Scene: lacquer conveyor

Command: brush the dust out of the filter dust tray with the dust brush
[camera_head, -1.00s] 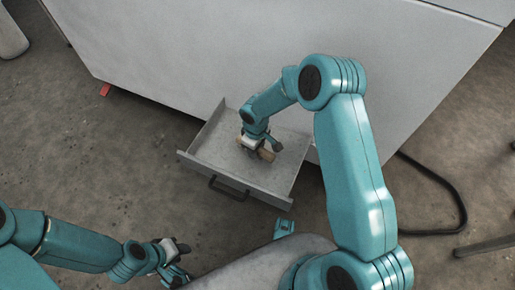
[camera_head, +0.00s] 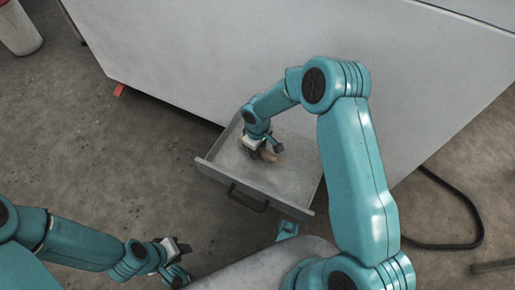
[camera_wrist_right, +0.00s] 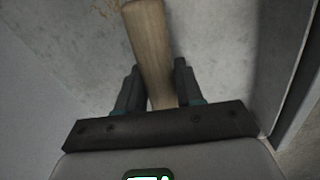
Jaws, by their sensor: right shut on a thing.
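The filter dust tray (camera_head: 262,199) is a grey, open drawer pulled out from the pale cabinet, with a dark handle on its front. Its floor looks mottled grey; I cannot clearly tell dust from bare surface. My right gripper (camera_head: 262,150) is inside the tray near its back left, shut on the dust brush (camera_head: 270,157). In the right wrist view, the brush's wooden handle (camera_wrist_right: 148,45) runs between the two dark fingers of the right gripper (camera_wrist_right: 157,72). The bristles are hidden. My left gripper (camera_head: 184,262) is low at the left, away from the tray; its jaw opening is unclear.
The large pale cabinet (camera_head: 215,60) stands behind the tray. A black cable (camera_head: 470,215) loops on the concrete floor at right. A bin with a red top (camera_head: 20,28) stands at upper left. Floor to the left of the tray is clear.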

